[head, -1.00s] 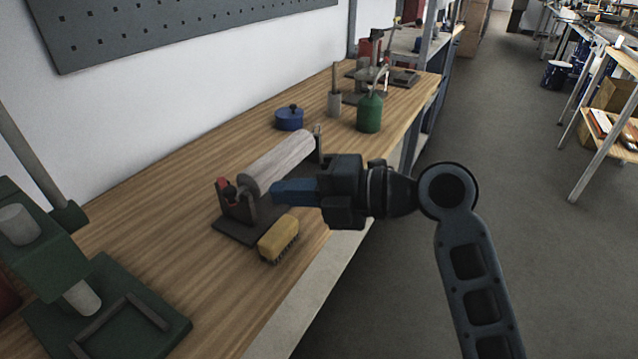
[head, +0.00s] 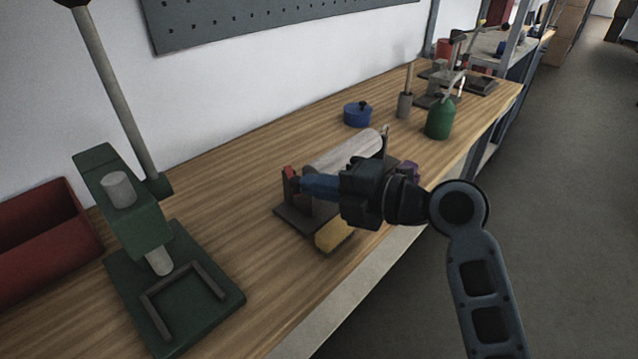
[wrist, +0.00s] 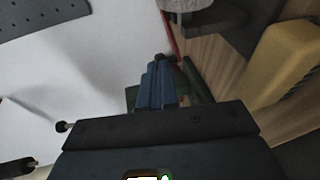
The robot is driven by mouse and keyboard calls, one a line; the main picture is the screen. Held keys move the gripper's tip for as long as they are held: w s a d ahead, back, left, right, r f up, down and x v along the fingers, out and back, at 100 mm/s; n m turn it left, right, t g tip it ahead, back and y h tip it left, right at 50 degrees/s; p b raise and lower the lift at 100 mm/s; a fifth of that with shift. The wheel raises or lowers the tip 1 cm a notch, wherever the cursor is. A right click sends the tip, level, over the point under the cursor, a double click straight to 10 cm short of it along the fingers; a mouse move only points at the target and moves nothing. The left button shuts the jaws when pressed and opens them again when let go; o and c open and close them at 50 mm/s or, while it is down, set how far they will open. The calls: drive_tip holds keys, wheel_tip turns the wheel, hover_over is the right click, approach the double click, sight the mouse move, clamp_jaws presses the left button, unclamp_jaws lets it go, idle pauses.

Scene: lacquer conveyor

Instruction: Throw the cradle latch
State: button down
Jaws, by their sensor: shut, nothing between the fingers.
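The cradle (head: 292,219) is a dark base with uprights on the bench, holding a pale grey cylinder (head: 345,150) lengthwise. A red latch part (head: 289,173) stands at its near left end; a thin red strip (wrist: 169,36) also shows in the wrist view. My gripper (head: 304,185) has blue fingers, shut and empty, beside the cradle's near end at about the red part's height. Its tips overlap that end in the head view, so I cannot tell whether they touch the latch. In the wrist view the fingers (wrist: 157,86) point toward the red strip, and the cylinder's end (wrist: 185,5) is above.
A yellow brush (head: 334,234) lies just in front of the cradle. A green press (head: 165,270) and a red bin (head: 40,235) stand at left. A blue lidded pot (head: 357,114) and a green bottle (head: 440,120) stand behind. Bare bench lies between press and cradle.

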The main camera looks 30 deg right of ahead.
drive_tip(key=shift+a, duration=0.3)
drive_tip(key=shift+a+m+t+h, duration=0.1)
drive_tip(key=shift+m+t+h, duration=0.2)
drive_tip(key=shift+m+h, duration=0.1)
drive_tip(key=shift+a+m+h, duration=0.4)
drive_tip(key=shift+a+h, duration=0.05)
drive_tip(key=shift+h, duration=0.05)
drive_tip(key=w+a+m+t+h+p, duration=0.1)
drive_tip(key=w+a+m+h+p, duration=0.1)
drive_tip(key=a, duration=0.3)
drive_tip(key=shift+w+a+m+t+h, duration=0.3)
drive_tip(key=shift+a+m+h, duration=0.1)
drive_tip(key=shift+h, duration=0.4)
drive_tip(key=shift+a+r, duration=0.1)
drive_tip(key=shift+a, duration=0.1)
